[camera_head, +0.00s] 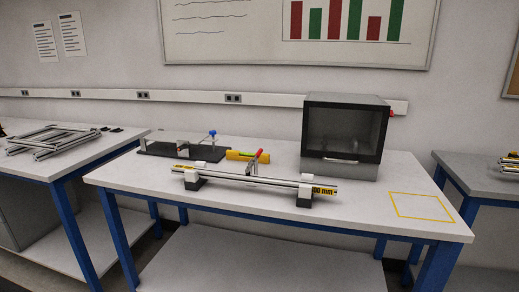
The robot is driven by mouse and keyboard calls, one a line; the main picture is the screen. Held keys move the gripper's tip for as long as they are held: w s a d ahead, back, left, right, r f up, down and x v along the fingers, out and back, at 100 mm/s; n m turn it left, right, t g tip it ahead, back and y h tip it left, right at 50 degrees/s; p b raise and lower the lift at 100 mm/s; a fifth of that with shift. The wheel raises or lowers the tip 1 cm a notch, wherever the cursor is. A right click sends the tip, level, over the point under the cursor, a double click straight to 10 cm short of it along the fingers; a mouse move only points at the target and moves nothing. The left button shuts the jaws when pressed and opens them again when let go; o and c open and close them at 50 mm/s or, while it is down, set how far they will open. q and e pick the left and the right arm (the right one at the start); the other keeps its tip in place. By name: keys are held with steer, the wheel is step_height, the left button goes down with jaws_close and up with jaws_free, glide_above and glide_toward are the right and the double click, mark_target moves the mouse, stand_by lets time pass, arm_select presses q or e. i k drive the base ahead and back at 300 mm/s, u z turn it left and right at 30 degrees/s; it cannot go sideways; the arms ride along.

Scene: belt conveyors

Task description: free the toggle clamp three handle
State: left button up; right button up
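A long metal profile (250,181) lies across two black supports with white tops, the left support (195,183) and the right support (304,200), at the front of the white table. A small upright metal part with a red and green handle (257,155) stands at about the middle of the profile, tilted. Behind it, a black base plate (163,150) carries small fixtures, one with a blue knob (212,133). I cannot tell which of these is toggle clamp three; no number is readable. Neither of my grippers is in view.
A yellow block (239,155) lies behind the profile. A dark box with a glass front (344,135) stands at the back right of the table (345,217). A yellow outlined square (423,217) on the right is empty. Side tables hold more metal profiles (52,140).

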mark_target(261, 150)
steer(key=z, duration=0.05)
steer(key=k, duration=0.45)
steer(key=u, duration=1.2)
steer(key=i, duration=2.05)
steer(key=z, duration=0.95)
